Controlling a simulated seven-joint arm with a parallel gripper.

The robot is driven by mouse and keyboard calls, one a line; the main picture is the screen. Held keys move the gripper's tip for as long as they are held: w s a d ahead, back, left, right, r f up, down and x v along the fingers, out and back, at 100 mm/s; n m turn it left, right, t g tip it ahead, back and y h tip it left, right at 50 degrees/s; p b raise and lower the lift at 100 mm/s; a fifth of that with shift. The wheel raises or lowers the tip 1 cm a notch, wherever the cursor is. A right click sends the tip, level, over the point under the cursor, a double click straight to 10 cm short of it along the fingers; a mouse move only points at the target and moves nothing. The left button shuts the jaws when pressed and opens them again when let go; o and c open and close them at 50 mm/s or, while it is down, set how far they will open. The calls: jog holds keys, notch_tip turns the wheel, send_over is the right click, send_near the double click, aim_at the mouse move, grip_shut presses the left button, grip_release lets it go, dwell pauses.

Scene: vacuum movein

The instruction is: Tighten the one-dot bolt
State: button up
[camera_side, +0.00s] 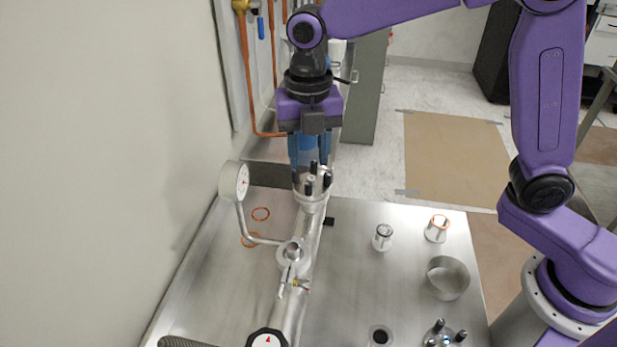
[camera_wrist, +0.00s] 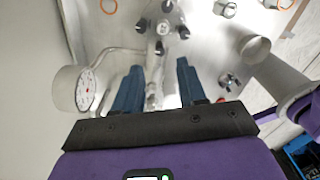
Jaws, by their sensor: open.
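Several dark bolts stand upright around the flange (camera_side: 311,198) at the top of the metal pipe. In the wrist view the flange (camera_wrist: 163,27) shows with its bolts in a ring around it, including a right bolt (camera_wrist: 183,32) and a lower bolt (camera_wrist: 159,47). The dot marks are too small to read, so I cannot tell which bolt has one dot. My gripper (camera_side: 310,172) points down close to the bolts, its blue fingers apart. In the wrist view the fingers of my gripper (camera_wrist: 158,72) are spread, with no bolt visibly held between them.
A round gauge (camera_side: 234,181) on a bent tube stands left of the flange. Copper rings (camera_side: 261,213) lie on the steel table (camera_side: 360,285). Small fittings (camera_side: 382,237) and a metal ring (camera_side: 447,278) stand on the right.

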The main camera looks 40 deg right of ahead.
aim_at(309, 183)
jog(key=shift+f, duration=3.15)
grip_shut()
